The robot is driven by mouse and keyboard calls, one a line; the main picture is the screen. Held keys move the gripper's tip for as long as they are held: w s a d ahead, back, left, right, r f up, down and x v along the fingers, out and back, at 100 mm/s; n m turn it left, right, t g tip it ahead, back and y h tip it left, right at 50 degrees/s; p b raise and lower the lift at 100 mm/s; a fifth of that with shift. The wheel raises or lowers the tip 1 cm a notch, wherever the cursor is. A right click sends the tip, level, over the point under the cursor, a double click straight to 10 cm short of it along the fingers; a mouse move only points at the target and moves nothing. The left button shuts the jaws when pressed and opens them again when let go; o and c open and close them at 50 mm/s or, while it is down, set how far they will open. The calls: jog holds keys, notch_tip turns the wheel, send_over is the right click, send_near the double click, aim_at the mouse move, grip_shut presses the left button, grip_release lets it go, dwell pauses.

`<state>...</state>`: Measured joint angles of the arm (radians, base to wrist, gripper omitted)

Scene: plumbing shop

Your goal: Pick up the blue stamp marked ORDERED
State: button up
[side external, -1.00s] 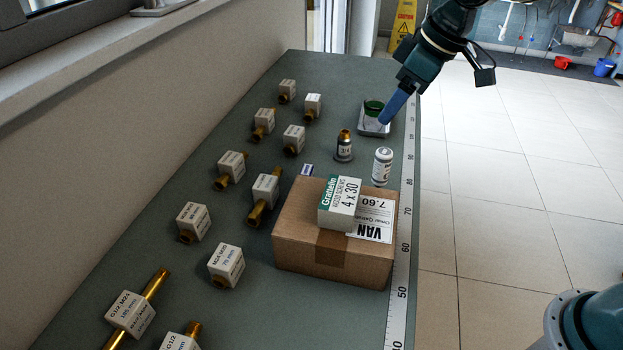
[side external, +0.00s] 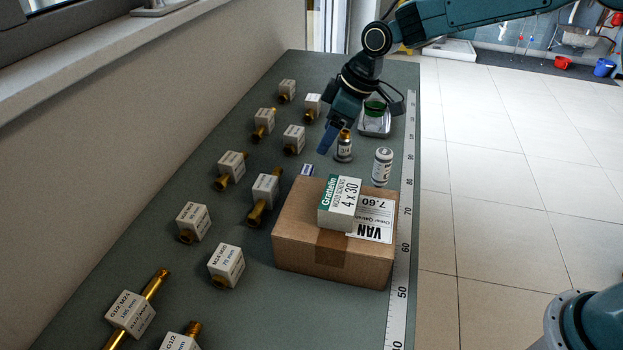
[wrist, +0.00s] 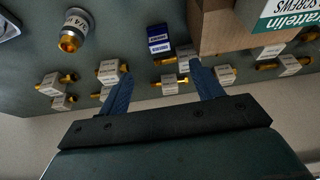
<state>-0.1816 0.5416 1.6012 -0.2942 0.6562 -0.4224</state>
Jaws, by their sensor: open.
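The small blue block with a white label (wrist: 159,41) looks like the stamp; its lettering is too small to read surely. In the side external view the stamp (side external: 306,170) stands on the bench just behind the cardboard box, which hides its lower part. My gripper (side external: 326,142) is above the bench, beyond the stamp and higher than it. In the wrist view my gripper (wrist: 160,76) has its two blue fingers spread and empty. The stamp shows past the fingertips, roughly in line with the gap, and apart from them.
The cardboard box (side external: 300,238) with a screw box (side external: 340,204) on top stands close beside the stamp. Labelled brass fittings (side external: 265,190) line the left side.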

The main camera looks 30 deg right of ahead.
aim_at(309, 170)
jog(key=shift+x, duration=4.2)
jog(key=shift+f, duration=0.1)
jog(key=shift+x, duration=2.5)
jog(key=c, duration=1.1)
jog(key=shift+o, duration=0.2)
notch_tip(309, 170, up, 20)
